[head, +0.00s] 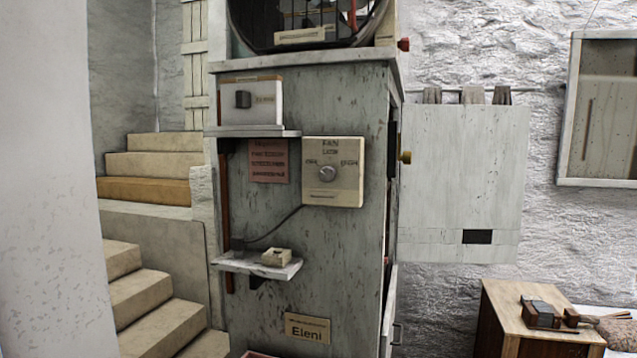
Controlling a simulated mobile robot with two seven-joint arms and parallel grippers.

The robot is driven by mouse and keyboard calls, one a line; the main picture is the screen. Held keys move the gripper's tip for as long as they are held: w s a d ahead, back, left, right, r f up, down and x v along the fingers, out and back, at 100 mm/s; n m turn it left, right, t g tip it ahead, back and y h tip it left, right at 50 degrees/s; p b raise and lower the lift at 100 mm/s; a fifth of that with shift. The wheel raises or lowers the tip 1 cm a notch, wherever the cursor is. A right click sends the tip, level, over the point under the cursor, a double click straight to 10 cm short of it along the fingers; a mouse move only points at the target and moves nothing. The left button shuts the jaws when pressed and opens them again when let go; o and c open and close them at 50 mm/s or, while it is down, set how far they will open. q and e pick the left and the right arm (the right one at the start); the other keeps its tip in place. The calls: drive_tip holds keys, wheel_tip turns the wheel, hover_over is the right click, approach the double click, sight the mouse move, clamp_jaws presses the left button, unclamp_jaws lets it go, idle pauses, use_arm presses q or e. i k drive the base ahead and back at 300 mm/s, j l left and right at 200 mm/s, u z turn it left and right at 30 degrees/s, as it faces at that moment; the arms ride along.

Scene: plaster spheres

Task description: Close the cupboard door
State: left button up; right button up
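A tall, worn grey-green cupboard (340,240) stands in the middle of the head view, its broad side facing me. A pale flat panel (463,170) with a small dark rectangle low on it sticks out to the right of the cupboard's right edge. It looks like the cupboard door standing open, though its hinge side is hard to make out. A brass-coloured knob (405,157) shows at the cupboard's right edge, in front of the panel's left side. The cupboard's inside is hidden from here. Neither of my grippers is in view.
A fan switch box (333,172) and a small shelf (257,264) stick out from the cupboard's side. A wooden box (530,320) with tools on it stands at lower right. Stairs (150,300) rise at left, behind a pale wall (45,200).

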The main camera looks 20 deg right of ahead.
sight(460, 198)
drive_tip(key=i+l+u, duration=0.1)
drive_tip(key=l+u, duration=0.3)
drive_tip(key=i+l+u, duration=0.1)
drive_tip(key=l+u, duration=0.55)
drive_tip(key=l, duration=0.55)
drive_tip(key=l+u, duration=0.25)
drive_tip(key=l, duration=1.65)
drive_tip(key=k+l, duration=0.1)
drive_tip(key=l, duration=0.75)
drive_tip(key=k+l, duration=0.1)
drive_tip(key=l, duration=0.8)
drive_tip(key=k+j+z, duration=0.1)
drive_tip(key=j, duration=0.15)
drive_tip(key=k+j+z, duration=0.1)
drive_tip(key=k+j, duration=0.05)
drive_tip(key=j, duration=0.15)
